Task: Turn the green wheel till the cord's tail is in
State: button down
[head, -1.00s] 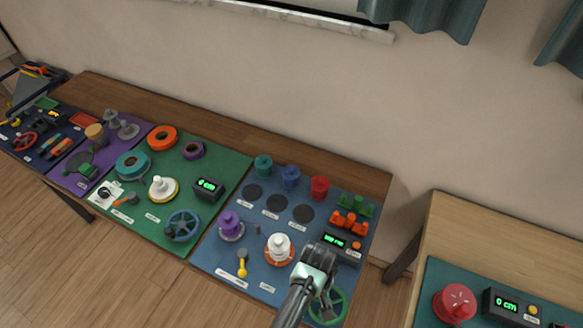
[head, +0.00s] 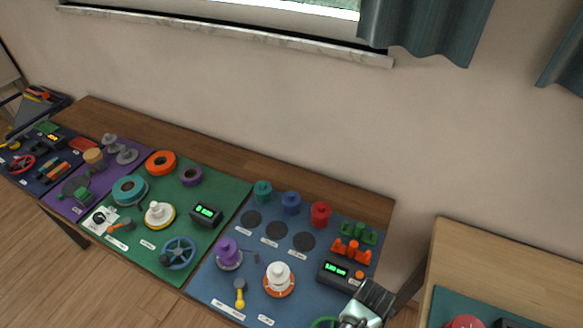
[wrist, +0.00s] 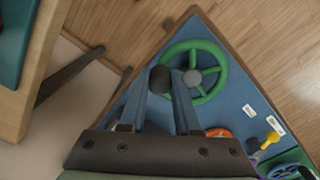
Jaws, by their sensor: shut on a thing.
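The green wheel (wrist: 222,64) lies flat at the corner of the blue mat, with a grey hub and a dark handle knob (wrist: 160,80) on its rim. My gripper (wrist: 168,78) is shut on this knob, a finger at each side. In the head view my gripper (head: 362,306) is at the bottom edge. Only the top of the green wheel (head: 324,321) shows there, left of my gripper. A box with a green display (head: 338,276) stands behind; its digits are too small to read. I cannot make out the cord's tail.
On the blue mat stand a white spool on an orange ring (head: 279,279), a purple spool (head: 228,254), a yellow-handled tool (head: 240,294) and an orange rack (head: 351,252). A second table (head: 500,265) stands at the right, across a gap.

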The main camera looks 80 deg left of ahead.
jog(key=d+p, duration=0.1)
jog(key=s+d, duration=0.1)
jog(key=s+d+p, duration=0.1)
jog(key=shift+d+r+p, duration=0.1)
jog(key=shift+r+p, duration=0.15)
jog(key=shift+p, duration=0.1)
jog(key=s+p, duration=0.1)
jog(key=s, duration=0.1)
jog(key=s+p, duration=0.1)
jog(key=s, duration=0.1)
jog(key=shift+s+d+f, duration=0.15)
jog(key=shift+d, duration=0.05)
jog(key=shift+s+a+f+p, duration=0.15)
jog(key=shift+s+a+p, duration=0.25)
jog(key=shift+s, duration=0.3)
jog(key=shift+a+f+b, duration=0.15)
jog(key=shift+f+b, duration=0.15)
jog(key=shift+b, duration=1.1)
jog(key=shift+r, duration=0.25)
